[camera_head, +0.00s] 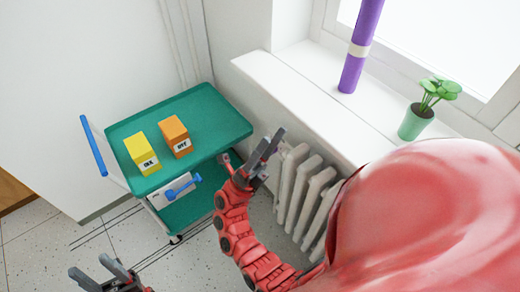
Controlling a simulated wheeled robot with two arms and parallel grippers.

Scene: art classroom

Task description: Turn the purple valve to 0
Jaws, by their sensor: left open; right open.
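A white radiator (300,195) stands below the sill, partly hidden by my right arm and a large red surface. My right gripper (266,141) is open and empty, in front of the radiator's left end in the picture, beside the teal cart. My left gripper (91,267) is open and empty over the floor at the lower left, only partly in view.
A teal cart (215,110) bears a yellow box (142,153) and an orange box (175,136), both labelled. It has a blue handle (93,146). A white item with a blue part (183,187) is at its front. A green potted plant (415,121) stands on the sill (300,88).

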